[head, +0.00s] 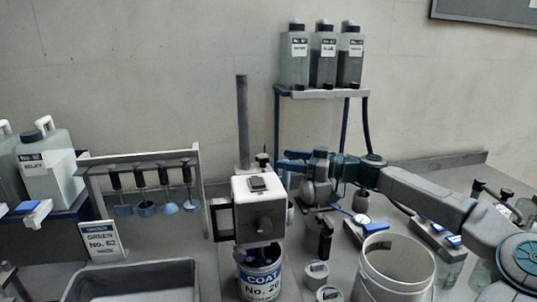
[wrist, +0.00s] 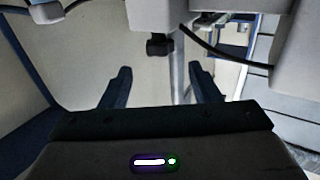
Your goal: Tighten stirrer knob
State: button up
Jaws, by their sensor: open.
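The stirrer (head: 258,205) is a white box on an upright grey column (head: 242,120), with a dark knob on its front face. A small black knob (head: 262,159) sits behind the box, by the column. In the wrist view a black knob (wrist: 160,45) hangs on a pale block, ahead of and roughly between my fingers. My gripper (head: 284,160) is to the right of the rear knob in the head view, pointing left at it. In the wrist view my gripper (wrist: 160,72) is open and empty, its two dark fingers spread apart. The knob appears beyond the fingertips.
A can labelled "COAT No. 20" (head: 261,281) stands under the stirrer. A white bucket (head: 395,262) is at the right. A rack (head: 140,160) of hanging ladles stands left. A blue-legged shelf (head: 322,94) with three bottles is behind my gripper. A dark cable (wrist: 225,58) crosses the wrist view.

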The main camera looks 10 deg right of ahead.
aim_at(263, 161)
jog(key=p+x, duration=0.1)
jog(key=x, duration=0.5)
jog(key=shift+a, duration=0.1)
jog(key=shift+c, duration=0.3)
jog(key=c, duration=0.9)
